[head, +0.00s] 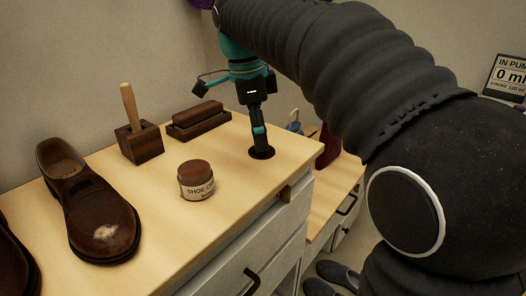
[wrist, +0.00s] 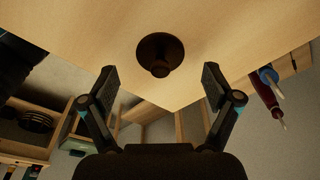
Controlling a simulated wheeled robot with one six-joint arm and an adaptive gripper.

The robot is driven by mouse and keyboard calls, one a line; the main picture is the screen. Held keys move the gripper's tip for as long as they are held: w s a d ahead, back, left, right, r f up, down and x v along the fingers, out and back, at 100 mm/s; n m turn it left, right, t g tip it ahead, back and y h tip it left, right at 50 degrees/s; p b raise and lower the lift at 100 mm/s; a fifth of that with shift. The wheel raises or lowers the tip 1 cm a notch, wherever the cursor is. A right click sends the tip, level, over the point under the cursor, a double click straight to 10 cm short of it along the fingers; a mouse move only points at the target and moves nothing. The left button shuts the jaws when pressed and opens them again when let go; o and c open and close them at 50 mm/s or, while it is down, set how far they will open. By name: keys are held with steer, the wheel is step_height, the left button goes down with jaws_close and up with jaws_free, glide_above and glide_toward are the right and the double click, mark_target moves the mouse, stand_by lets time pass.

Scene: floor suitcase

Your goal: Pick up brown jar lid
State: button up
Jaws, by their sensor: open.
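A dark brown round lid (head: 262,154) with a raised knob lies flat near the right corner of the wooden top. In the wrist view the lid (wrist: 160,50) shows whole, knob towards the camera, just beyond my fingertips. My gripper (head: 260,141) points down over it in the head view and partly hides it. In the wrist view my gripper (wrist: 158,80) is open, its two fingers wide apart with nothing between them. The shoe cream jar (head: 196,181) stands upright to the left of the lid, its top reddish brown; I cannot tell whether that is cream or a cover.
A brown shoe (head: 84,206) with a scuffed toe stands at the left. A dark block with a wooden handle (head: 131,105) and a dark brush (head: 195,118) stand behind the jar. The bare wooden top (head: 217,222) is clear in front. A drawer unit (head: 245,258) is below.

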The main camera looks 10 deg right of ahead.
step_height(320, 180, down, 2)
steer(key=shift+d, duration=0.15)
jaws_close()
stand_by(0.3)
